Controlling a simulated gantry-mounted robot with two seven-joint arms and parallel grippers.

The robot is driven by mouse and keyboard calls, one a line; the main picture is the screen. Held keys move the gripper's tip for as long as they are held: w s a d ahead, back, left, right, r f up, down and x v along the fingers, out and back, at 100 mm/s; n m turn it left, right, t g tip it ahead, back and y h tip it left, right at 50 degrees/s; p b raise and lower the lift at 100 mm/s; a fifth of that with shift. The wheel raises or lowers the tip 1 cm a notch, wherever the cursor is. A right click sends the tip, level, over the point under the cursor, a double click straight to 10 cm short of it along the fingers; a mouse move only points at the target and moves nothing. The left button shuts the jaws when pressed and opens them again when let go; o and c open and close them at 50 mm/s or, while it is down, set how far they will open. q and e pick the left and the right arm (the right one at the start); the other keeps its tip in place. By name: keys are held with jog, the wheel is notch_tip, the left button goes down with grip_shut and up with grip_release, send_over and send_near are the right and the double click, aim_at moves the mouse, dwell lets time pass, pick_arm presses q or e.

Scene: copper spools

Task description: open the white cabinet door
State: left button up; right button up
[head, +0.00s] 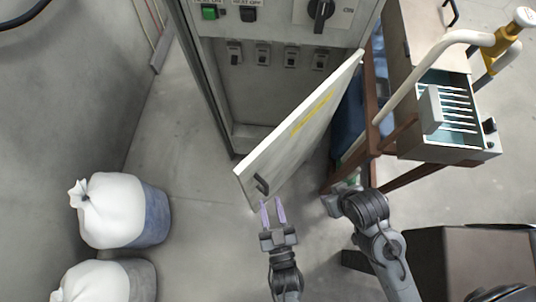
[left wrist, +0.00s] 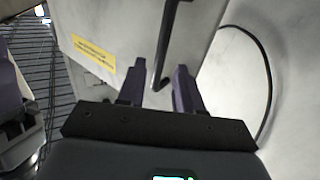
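The white cabinet door (head: 300,130) stands swung well out from the grey cabinet (head: 225,75), and the interior shows. Its free edge points toward me, at the lower left. A dark bar handle (head: 261,185) sits near that free edge; it also shows in the left wrist view (left wrist: 167,45). My left gripper (head: 272,212) is open, with purple fingers just below the handle. In the left wrist view the handle's lower end appears between the fingers, with no clear grip on it. My right gripper (head: 342,196) is right of the door; its fingers are not clear.
A wooden-framed cart (head: 375,125) with an open drawer (head: 455,135) stands right of the door. White sacks (head: 112,208) lie at the lower left. A dark box (head: 450,260) is at the lower right. The floor left of the door is clear.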

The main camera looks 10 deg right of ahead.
pick_arm(q)
jog(key=shift+s, duration=2.7)
